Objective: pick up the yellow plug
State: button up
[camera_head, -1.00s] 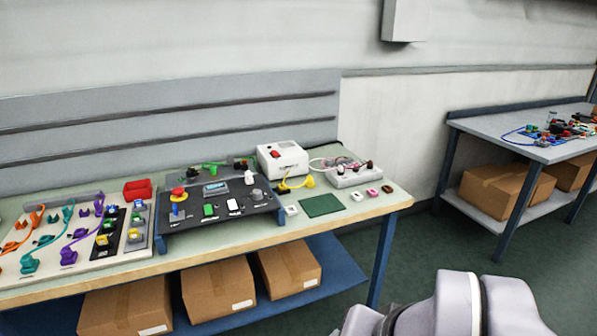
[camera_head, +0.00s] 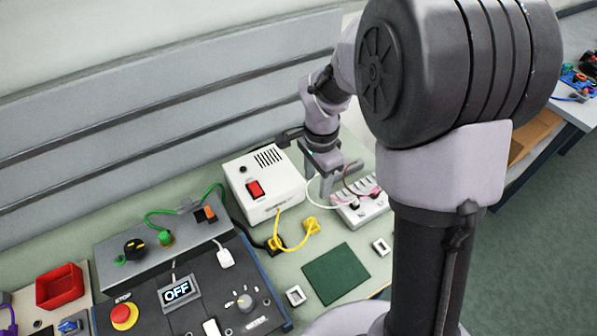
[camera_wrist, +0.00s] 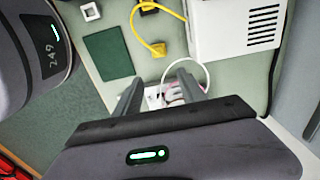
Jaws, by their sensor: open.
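The yellow plug (camera_head: 311,225) lies on the bench in front of the white box, on a looped yellow cord that leads to a second yellow piece (camera_head: 276,243) on a dark base. In the wrist view the plug (camera_wrist: 158,49) shows beyond my fingertips, with the cord curving away above it. The plug is outside the jaws. In the wrist view, the gap between the fingers (camera_wrist: 160,85) shows part of that block.
The white box (camera_head: 262,184) with a red switch stands left of my gripper. The white terminal block (camera_head: 362,208) with wires is below it. A green mat (camera_head: 338,273) and small white sockets (camera_head: 295,296) lie in front. A black control panel (camera_head: 205,300) is at the left.

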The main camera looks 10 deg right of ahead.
notch_tip(320, 180, down, 5)
jog(key=s+b, duration=0.2)
jog(key=b, duration=0.2)
send_over(312, 221)
jog(key=f, duration=0.6)
jog(key=shift+s+d+f, duration=0.3)
jog(key=shift+f, duration=0.05)
jog(key=f, duration=0.1)
jog(key=f+b, duration=0.1)
jog(key=f, duration=0.3)
jog(key=shift+w+a+f+b, duration=0.15)
jog(key=shift+w+a+b, duration=0.15)
jog(key=shift+w+a, duration=0.1)
jog(key=shift+c, duration=1.3)
grip_shut()
